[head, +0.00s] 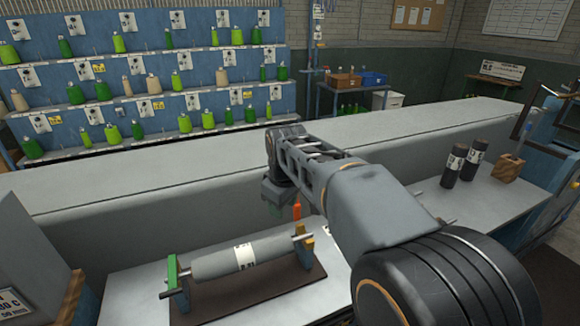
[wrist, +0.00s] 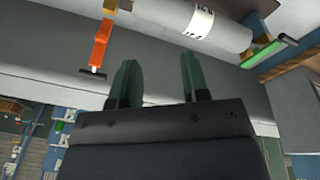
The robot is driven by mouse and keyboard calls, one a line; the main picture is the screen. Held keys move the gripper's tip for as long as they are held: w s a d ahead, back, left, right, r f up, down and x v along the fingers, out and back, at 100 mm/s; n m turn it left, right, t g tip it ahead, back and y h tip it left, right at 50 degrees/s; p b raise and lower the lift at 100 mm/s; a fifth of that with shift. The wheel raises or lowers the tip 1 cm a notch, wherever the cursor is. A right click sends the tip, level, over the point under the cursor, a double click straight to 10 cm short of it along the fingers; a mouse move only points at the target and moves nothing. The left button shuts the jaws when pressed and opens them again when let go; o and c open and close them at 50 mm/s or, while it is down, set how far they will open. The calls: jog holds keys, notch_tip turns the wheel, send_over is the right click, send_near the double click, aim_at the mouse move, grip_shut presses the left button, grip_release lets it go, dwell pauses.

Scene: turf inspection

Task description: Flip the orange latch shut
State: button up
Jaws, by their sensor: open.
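The orange latch (head: 297,211) stands up at the right end of a grey roller (head: 240,258), above a yellow and blue end bracket (head: 304,247). In the wrist view the orange latch (wrist: 101,45) points away from the roller, with a dark crosspiece at its tip. My gripper (head: 273,192) is above and behind the roller, a little left of the latch; its fingers are hard to make out there. In the wrist view my gripper (wrist: 158,80) has two green fingers apart with nothing between them. The latch is beside the fingers, not touching them.
The roller's left end rests at a green bracket (head: 173,273) on a dark base plate (head: 262,288). A long grey ledge (head: 180,170) runs behind. Two dark cylinders (head: 462,165) and a wooden block (head: 508,167) stand at the right. Shelves of green and tan bottles are at the back.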

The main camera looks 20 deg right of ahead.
jog(key=w+d+r+n+g+p, duration=0.1)
jog(key=w+d+r+n+p, duration=0.1)
jog(key=w+d+n+p, duration=0.3)
jog(key=w+d+r+n+g, duration=0.1)
jog(key=w+d+r+n, duration=0.15)
jog(key=w, duration=0.45)
jog(key=w+d+r+n+g+p, duration=0.1)
jog(key=w+d+r+n+p, duration=0.1)
jog(key=w+r+n+p, duration=0.3)
jog(key=shift+m, duration=0.25)
jog(key=f+b, duration=0.2)
jog(key=f, duration=0.6)
jog(key=f+b, duration=0.3)
jog(key=f, duration=0.4)
jog(key=shift+w+d+f, duration=0.15)
jog(key=shift+d+f, duration=0.05)
jog(key=shift+f, duration=0.15)
grip_shut()
